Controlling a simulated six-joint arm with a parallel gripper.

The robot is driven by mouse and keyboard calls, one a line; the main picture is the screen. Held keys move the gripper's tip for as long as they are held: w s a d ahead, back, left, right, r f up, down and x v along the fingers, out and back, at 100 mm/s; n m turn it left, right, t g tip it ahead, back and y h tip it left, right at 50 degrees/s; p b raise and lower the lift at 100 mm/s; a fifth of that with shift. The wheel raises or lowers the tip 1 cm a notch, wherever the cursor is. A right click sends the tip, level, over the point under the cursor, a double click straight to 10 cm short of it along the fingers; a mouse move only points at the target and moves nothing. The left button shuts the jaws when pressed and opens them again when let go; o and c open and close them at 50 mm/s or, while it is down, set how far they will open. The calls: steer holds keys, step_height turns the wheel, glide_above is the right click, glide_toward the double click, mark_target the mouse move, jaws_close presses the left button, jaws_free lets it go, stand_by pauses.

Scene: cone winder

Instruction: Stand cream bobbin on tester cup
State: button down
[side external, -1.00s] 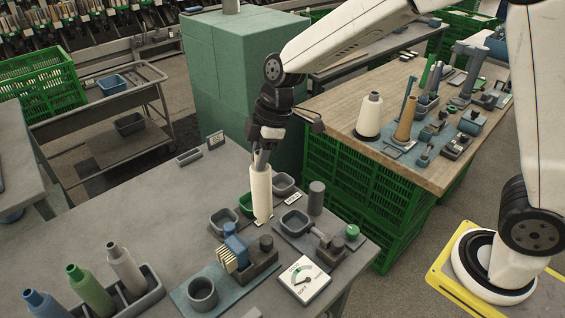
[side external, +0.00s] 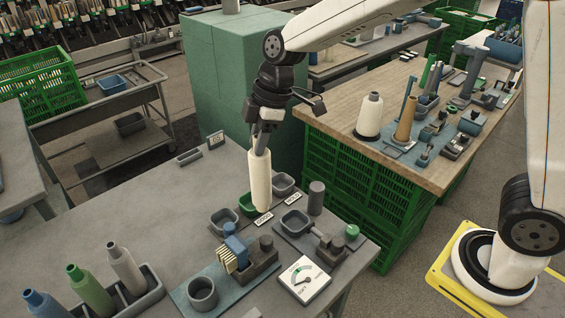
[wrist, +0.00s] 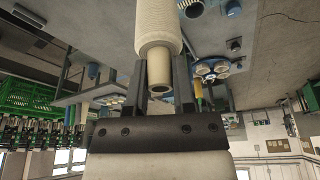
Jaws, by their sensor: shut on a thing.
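The cream bobbin (side external: 260,182) hangs roughly upright below my gripper (side external: 262,140), above the grey bench. My gripper is shut on its narrow top end. In the wrist view, the bobbin (wrist: 158,32) sits between the two dark fingers of my gripper (wrist: 160,80), its narrow hollow end toward the camera. A round grey cup (side external: 202,294), apparently the tester cup, stands on a blue-grey plate nearer the camera, left of the dial gauge (side external: 304,280). The cup looks empty, and the bobbin is well apart from it.
Small trays (side external: 222,222) and a green dish (side external: 247,204) lie near the bobbin's lower end. A blue-and-grey clamp device (side external: 246,258) stands between the bobbin and the cup. A rack (side external: 130,302) holds blue, green and grey bobbins at lower left. The bench's left middle is clear.

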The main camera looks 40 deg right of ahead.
steer(key=shift+r, duration=1.2)
steer(key=shift+d+f, duration=0.1)
steer(key=d+f+m+t, duration=0.1)
steer(key=d+f+m, duration=0.3)
steer(key=d+f, duration=0.4)
steer(key=shift+s+d+f+h, duration=0.25)
steer(key=shift+d+h, duration=0.15)
steer(key=shift+d, duration=0.8)
steer(key=shift+f, duration=0.1)
